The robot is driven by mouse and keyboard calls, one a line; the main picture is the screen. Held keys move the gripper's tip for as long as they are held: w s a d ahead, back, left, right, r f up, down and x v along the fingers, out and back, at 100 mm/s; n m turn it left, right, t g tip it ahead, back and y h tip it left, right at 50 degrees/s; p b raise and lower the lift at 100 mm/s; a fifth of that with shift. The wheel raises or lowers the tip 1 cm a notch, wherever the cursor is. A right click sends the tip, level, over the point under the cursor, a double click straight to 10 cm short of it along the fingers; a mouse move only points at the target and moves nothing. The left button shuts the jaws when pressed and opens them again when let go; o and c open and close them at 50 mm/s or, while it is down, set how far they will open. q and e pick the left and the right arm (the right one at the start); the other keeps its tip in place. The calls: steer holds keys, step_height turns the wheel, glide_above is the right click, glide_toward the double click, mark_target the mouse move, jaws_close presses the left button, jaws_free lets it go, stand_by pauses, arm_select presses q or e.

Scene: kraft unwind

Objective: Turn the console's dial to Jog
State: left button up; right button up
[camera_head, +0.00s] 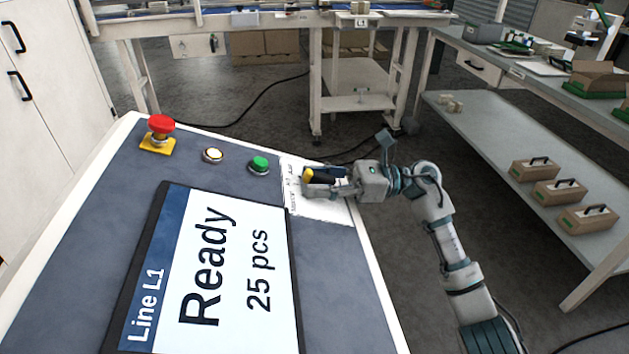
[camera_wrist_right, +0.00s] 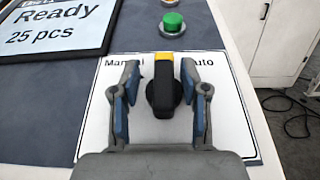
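The dial is a black knob (camera_wrist_right: 163,97) with a yellow pointer end (camera_wrist_right: 170,56), on a white label plate (camera_wrist_right: 92,132) on the console (camera_head: 95,222). In the right wrist view the pointer faces up, between the words "Manual" on the left and "Auto" on the right. No "Jog" word is readable. My right gripper (camera_wrist_right: 160,66) is open, with one finger on each side of the knob. A gap shows on the left; contact on the right I cannot tell. In the head view the right gripper (camera_head: 318,184) is at the plate. My left gripper is out of view.
A green button (camera_head: 260,164), a white button (camera_head: 213,155) and a red emergency stop (camera_head: 161,125) stand along the console's far edge. The screen (camera_head: 222,270) reads "Ready, 25 pcs". A bench (camera_head: 500,130) with toolboxes on its lower shelf stands at the right, across open floor.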

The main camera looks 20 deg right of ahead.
steer(key=shift+d, duration=0.15)
steer(key=shift+d, duration=0.15)
steer(key=v, duration=1.1)
steer(key=shift+d, duration=0.4)
steer(key=shift+f, duration=0.15)
